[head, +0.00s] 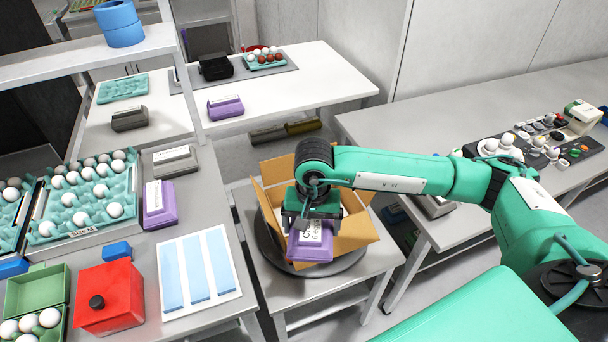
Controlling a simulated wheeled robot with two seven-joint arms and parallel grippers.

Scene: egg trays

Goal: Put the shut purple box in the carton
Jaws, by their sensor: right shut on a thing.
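My right gripper (313,222) is shut on a purple box (311,246) with a white label. The box is closed and hangs over the near part of the open carton (355,229). I cannot tell how far down inside the carton it is. The carton is brown with its flaps spread, and stands on a dark round plate (268,252) on a small grey table. My gripper and arm hide much of the carton's inside. Other shut purple boxes are on the left table (160,204) and the back table (225,107). My left gripper is not in view.
A teal egg tray (85,195), a red block with a black knob (109,298), a blue-striped white sheet (199,273) and grey boxes (175,160) crowd the left table. An open green box (38,291) holds white eggs. Small parts stand on the right table.

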